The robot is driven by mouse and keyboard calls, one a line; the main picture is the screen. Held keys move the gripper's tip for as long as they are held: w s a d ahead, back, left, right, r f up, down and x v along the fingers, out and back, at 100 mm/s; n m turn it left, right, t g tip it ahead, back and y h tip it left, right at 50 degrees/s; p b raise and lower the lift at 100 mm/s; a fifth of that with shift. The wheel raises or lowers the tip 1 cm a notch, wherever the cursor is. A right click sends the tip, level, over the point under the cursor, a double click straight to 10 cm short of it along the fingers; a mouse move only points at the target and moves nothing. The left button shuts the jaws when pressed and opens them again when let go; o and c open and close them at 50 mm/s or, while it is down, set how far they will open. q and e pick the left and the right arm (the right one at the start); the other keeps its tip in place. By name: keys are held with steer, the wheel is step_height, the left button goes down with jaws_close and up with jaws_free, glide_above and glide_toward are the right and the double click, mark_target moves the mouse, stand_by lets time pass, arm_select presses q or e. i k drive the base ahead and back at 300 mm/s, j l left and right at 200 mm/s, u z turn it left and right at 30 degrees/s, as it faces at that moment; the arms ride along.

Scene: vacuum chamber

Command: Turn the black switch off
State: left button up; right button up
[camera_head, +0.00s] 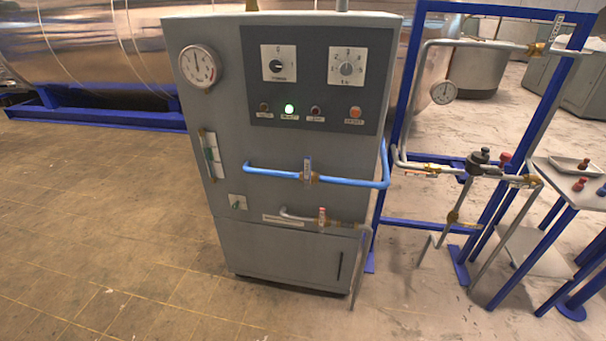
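A black rotary switch (277,66) sits on a white square plate at the upper left of the dark control panel (318,42). The panel is on the front of a grey cabinet (285,222) in the middle of the view. The markings around the switch are too small to read, so its setting cannot be told. A grey rotary knob (347,69) on a larger white plate is to its right. Neither of my grippers is in view.
A blue pipe (270,172) and a grey pipe (299,218) stick out from the cabinet front below the panel. A blue frame with pipes and valves (478,158) and a small table (567,184) stand at the right. Open floor (110,210) lies at the left and front.

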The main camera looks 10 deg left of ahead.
mark_target(275, 66)
steer(key=i, duration=0.45)
steer(key=u, duration=1.65)
